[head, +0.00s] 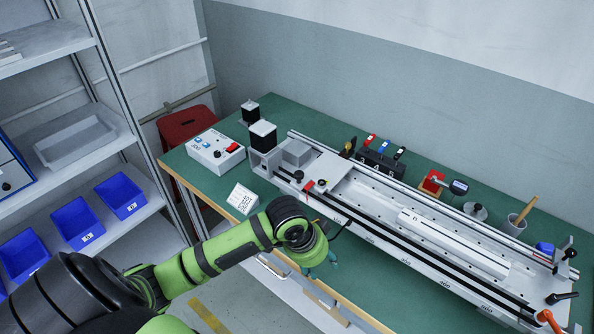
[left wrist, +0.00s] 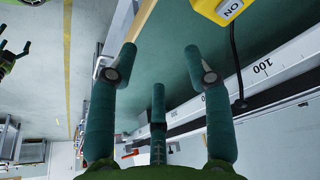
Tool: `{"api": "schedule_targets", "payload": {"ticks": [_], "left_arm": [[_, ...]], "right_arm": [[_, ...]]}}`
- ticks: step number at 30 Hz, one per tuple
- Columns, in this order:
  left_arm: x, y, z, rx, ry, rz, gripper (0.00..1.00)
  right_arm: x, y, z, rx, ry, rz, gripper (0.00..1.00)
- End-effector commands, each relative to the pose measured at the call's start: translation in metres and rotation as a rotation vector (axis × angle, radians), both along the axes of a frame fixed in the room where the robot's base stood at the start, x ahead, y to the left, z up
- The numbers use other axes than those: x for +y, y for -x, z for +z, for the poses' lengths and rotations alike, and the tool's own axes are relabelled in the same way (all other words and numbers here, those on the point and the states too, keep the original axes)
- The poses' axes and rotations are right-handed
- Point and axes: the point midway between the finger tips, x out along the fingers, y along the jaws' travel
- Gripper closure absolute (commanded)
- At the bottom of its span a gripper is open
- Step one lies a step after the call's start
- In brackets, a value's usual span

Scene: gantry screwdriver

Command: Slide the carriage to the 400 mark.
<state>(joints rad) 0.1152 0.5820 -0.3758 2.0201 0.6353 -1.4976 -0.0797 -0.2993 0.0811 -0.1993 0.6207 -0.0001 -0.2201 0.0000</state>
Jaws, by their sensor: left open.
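The carriage (head: 327,170) is a pale plate with a black knob and a red piece at its front, near the left end of the long rail (head: 410,235). The left wrist view shows the 100 mark (left wrist: 262,67). My left gripper (head: 322,264) is in front of the rail, right of the carriage and apart from it. Its teal fingers (left wrist: 160,68) are spread and empty. What seems to be my right gripper (left wrist: 15,45) shows small at the left wrist view's edge, fingers apart.
A control box (head: 215,150) and a white card (head: 243,198) stand left of the rail. Blue bins (head: 121,195) fill the left shelf.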

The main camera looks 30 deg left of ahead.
Motion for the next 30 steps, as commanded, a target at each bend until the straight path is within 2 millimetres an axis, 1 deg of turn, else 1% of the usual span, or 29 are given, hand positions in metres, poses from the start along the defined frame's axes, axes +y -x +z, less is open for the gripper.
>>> {"api": "schedule_targets", "payload": {"ticks": [1,2,3,4,6,9,12,15,18,20,30], "left_arm": [[0.022,-0.025,0.013,-0.008,-0.025,-0.005,0.50],[0.033,-0.036,0.020,-0.006,-0.032,-0.006,0.50],[0.049,-0.051,0.032,-0.002,-0.040,-0.003,0.50],[0.061,-0.061,0.041,0.001,-0.042,0.005,0.50],[0.091,-0.082,0.066,0.000,-0.041,0.035,0.50],[0.126,-0.102,0.100,-0.006,-0.027,0.085,0.50],[0.153,-0.114,0.127,-0.017,-0.007,0.131,0.50],[0.169,-0.120,0.146,-0.027,0.012,0.163,0.50],[0.175,-0.123,0.152,-0.030,0.023,0.176,0.50],[0.175,-0.125,0.149,-0.030,0.025,0.177,0.50],[0.165,-0.141,0.104,-0.029,0.024,0.177,0.50]], "right_arm": [[0.000,0.000,0.000,0.000,0.000,0.000,0.14],[0.000,0.000,0.000,0.001,0.000,0.000,0.14],[0.000,0.000,0.000,0.001,0.000,0.000,0.14],[0.000,0.000,0.000,0.001,0.000,0.000,0.14],[0.000,0.000,0.000,0.001,0.000,0.000,0.14],[0.000,0.000,0.000,0.001,0.000,0.000,0.14],[0.000,0.000,0.000,0.001,0.000,0.000,0.14],[0.000,0.001,0.000,0.001,0.000,0.000,0.14],[0.000,0.001,0.001,0.001,-0.001,0.000,0.14],[0.000,0.001,0.002,0.001,-0.001,0.000,0.14],[0.001,0.001,0.013,0.001,-0.001,0.001,0.14]]}}
